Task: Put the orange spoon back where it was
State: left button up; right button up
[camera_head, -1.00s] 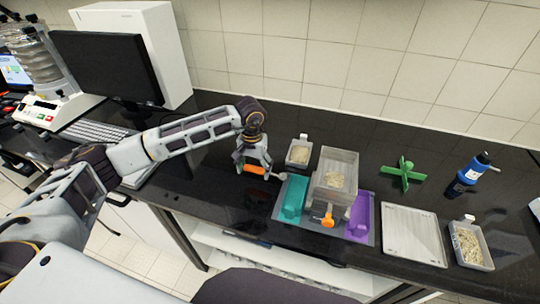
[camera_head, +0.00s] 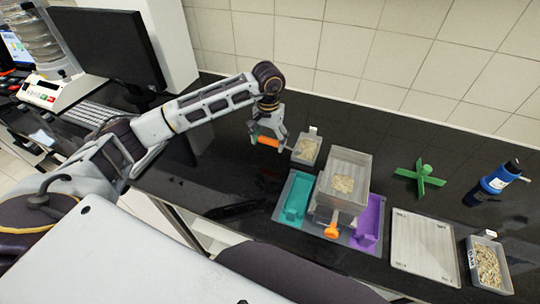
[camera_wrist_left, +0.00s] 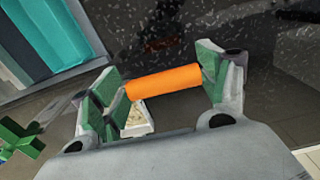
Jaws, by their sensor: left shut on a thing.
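The orange spoon (camera_head: 265,141) has its orange handle between the fingers of my left gripper (camera_head: 268,136), above the black bench. In the left wrist view the handle (camera_wrist_left: 172,80) lies across between the green finger pads of the gripper (camera_wrist_left: 162,84). The spoon's pale end points right, towards a small tray of grains (camera_head: 307,149). Whether it touches the tray is unclear. My right gripper is out of view.
A clear box (camera_head: 348,165) with grains and an orange knob (camera_head: 331,231) stands between teal (camera_head: 297,198) and purple (camera_head: 369,222) trays. A green cross (camera_head: 420,180), blue bottle (camera_head: 499,178), flat pale tray (camera_head: 424,247) and grain tray (camera_head: 487,263) stand right. A monitor (camera_head: 108,48) stands left.

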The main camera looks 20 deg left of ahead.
pick_arm(q)
jog(key=shift+w+a+r+b, duration=0.25)
jog(key=shift+a+r+b, duration=0.1)
jog(key=shift+a, duration=0.4)
jog(key=shift+a+r+b, duration=0.2)
jog(key=shift+a+r, duration=0.1)
jog(key=shift+a, duration=0.3)
jog(key=shift+a+r+b, duration=0.2)
jog(key=shift+a+r, duration=0.05)
jog(key=shift+a, duration=0.35)
jog(key=shift+s+a+r, duration=0.1)
jog(key=shift+a+r, duration=0.25)
jog(key=shift+a, duration=0.2)
jog(key=shift+f+p, duration=0.4)
jog(key=shift+f, duration=2.75)
